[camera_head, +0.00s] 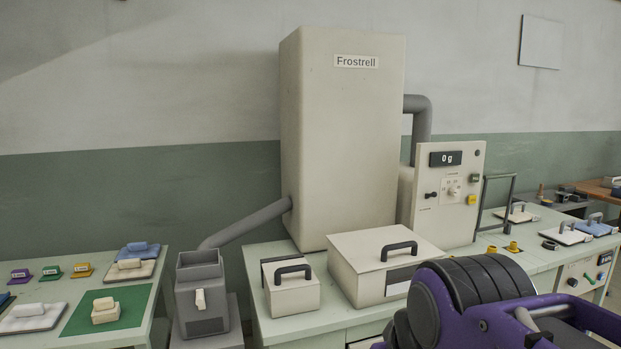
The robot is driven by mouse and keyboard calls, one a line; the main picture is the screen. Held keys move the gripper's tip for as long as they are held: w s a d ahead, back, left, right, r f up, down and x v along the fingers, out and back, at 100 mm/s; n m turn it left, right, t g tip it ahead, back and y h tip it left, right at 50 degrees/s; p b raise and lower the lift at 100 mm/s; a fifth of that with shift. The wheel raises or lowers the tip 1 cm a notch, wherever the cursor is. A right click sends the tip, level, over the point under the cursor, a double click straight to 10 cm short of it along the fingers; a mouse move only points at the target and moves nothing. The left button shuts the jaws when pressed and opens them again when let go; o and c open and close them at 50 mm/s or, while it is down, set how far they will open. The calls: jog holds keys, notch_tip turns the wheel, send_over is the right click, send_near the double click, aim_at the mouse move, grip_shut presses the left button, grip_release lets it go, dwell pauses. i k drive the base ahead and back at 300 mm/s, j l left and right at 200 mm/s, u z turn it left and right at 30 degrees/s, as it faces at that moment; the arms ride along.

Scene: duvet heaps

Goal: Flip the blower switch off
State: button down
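A cream control panel (423,156) stands right of the tall cream Frostrell cabinet (345,140). It has a display reading 0 g, a small black switch (431,195), a dial (453,191), a green button (475,177) and a yellow button (472,199). The small labels are unreadable, so I cannot tell which control is the blower switch, or its position. A grey box (201,270) at the cabinet's lower left has a white lever (200,300) on its front. My purple and black arm fills the lower right; my gripper does not show.
A cream box with a black handle (384,265) and a smaller one (291,285) sit on the bench before the cabinet. A grey pipe (245,222) slopes to the grey box. The left table holds a green mat (135,307). A black frame (513,198) stands right of the panel.

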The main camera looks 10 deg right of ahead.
aim_at(433, 194)
jog(key=i+l, duration=0.15)
jog(key=l, duration=0.15)
jog(key=i+l+u, duration=0.2)
jog(key=i+l, duration=0.15)
jog(key=l, duration=0.25)
jog(key=i+l, duration=0.1)
jog(key=l, duration=0.25)
jog(key=i+l+u, duration=0.1)
jog(key=l, duration=0.2)
jog(key=i+l, duration=0.15)
jog(key=l, duration=0.15)
jog(key=i+l, duration=0.15)
jog(key=l, duration=0.2)
jog(key=i+l, duration=0.15)
jog(key=l, duration=0.15)
jog(key=i+l, duration=0.15)
jog(key=l, duration=0.2)
jog(key=i+l, duration=0.15)
jog(key=l, duration=0.35)
jog(key=k+l+u, duration=0.3)
jog(key=z, duration=0.2)
jog(key=i+j, duration=0.35)
jog(key=l+z, duration=0.05)
